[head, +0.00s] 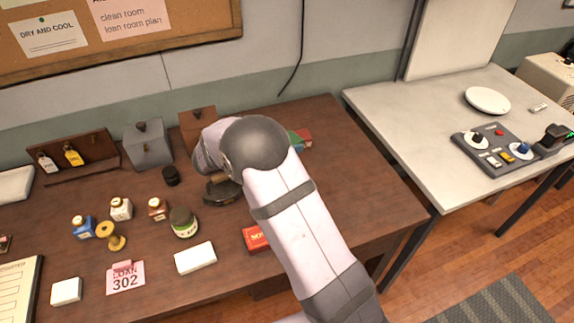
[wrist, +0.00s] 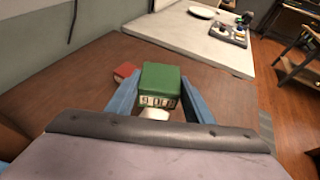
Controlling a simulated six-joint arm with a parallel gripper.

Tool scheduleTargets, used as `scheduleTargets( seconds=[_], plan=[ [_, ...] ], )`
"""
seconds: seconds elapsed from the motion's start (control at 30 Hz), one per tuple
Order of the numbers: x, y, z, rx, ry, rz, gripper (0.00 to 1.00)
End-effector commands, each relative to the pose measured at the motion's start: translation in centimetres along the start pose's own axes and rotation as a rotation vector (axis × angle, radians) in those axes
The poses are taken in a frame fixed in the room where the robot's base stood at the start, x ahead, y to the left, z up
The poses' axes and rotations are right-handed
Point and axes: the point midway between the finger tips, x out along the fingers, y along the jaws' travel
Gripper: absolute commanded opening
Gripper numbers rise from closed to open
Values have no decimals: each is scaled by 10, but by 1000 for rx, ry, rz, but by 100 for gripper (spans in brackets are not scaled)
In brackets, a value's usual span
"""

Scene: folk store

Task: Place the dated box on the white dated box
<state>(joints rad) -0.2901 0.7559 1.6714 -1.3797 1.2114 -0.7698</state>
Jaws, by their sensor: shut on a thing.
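A green box (wrist: 160,84) with a pale printed strip of characters on its near face sits between the two blue fingers of my gripper (wrist: 161,92) in the wrist view. My gripper is shut on it. A small white thing (wrist: 155,114) shows just below the green box; I cannot tell if they touch. In the head view my arm hides the gripper, and only a sliver of the green box (head: 295,141) shows past it. White boxes lie at the front (head: 195,258) and front left (head: 66,291) of the brown table; no date is readable on them.
Another red box (head: 256,238) lies beside my arm. Bottles, a yellow spool (head: 111,236) and a pink loan card (head: 125,278) crowd the left. The brown table's right side (head: 365,180) is clear.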

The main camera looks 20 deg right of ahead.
Motion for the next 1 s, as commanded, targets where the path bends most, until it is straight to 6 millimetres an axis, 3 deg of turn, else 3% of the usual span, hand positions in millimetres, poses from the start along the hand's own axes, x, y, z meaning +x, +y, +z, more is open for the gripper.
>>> scheduleTargets(
  seconds=[0.23, 0.57, 1.0],
  plan=[
    [13, -1, -31, -3, 0, -2, 23],
    [17, 0, -41, 0, 0, -1, 23],
    [32, -1, -76, 1, 0, -2, 23]
  ],
)
